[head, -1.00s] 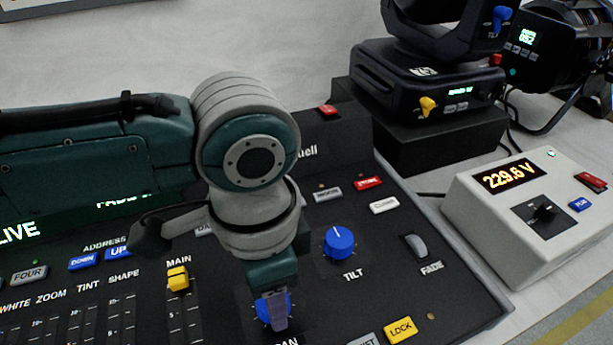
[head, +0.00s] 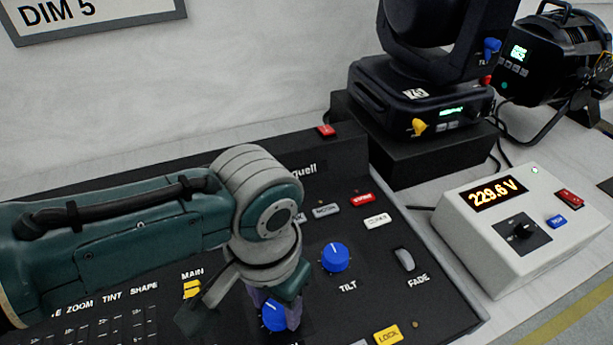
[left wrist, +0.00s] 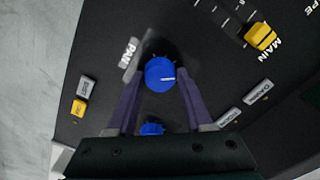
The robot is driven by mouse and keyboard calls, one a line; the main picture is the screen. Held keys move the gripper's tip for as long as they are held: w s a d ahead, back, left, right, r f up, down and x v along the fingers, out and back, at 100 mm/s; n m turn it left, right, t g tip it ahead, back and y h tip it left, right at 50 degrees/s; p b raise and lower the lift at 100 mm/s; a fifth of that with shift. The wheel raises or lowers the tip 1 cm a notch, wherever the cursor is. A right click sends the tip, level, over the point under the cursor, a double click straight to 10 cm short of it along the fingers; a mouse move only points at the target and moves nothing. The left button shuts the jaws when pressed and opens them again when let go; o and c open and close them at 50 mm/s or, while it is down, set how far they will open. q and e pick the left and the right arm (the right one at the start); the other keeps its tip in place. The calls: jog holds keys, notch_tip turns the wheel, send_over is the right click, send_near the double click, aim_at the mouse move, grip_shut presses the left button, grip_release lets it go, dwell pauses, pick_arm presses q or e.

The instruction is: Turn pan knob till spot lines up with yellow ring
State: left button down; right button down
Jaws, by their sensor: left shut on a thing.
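The blue pan knob (head: 274,320) sits on the black console, low in the head view. In the left wrist view the pan knob (left wrist: 160,75) has a white pointer line facing right, and the PAN label is to its left. My left gripper (head: 272,312) reaches down over it with a purple finger on each side. In the left wrist view the left gripper (left wrist: 160,77) is shut on the knob. No light spot or yellow ring shows in these views. My right gripper is not in view.
The blue tilt knob (head: 336,257) is close behind the pan knob, with the fade wheel (head: 404,259) to its right. A yellow lock button (head: 388,336) is near the front. A moving-head lamp (head: 420,95) and a white voltage box (head: 510,235) stand at the right.

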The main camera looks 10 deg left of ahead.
aim_at(277, 309)
pick_arm(q)
jog(key=shift+n, duration=0.6)
jog(key=shift+c, duration=1.5)
grip_release()
notch_tip(277, 309, up, 10)
jog(key=p, duration=0.4)
jog(key=shift+f, duration=0.1)
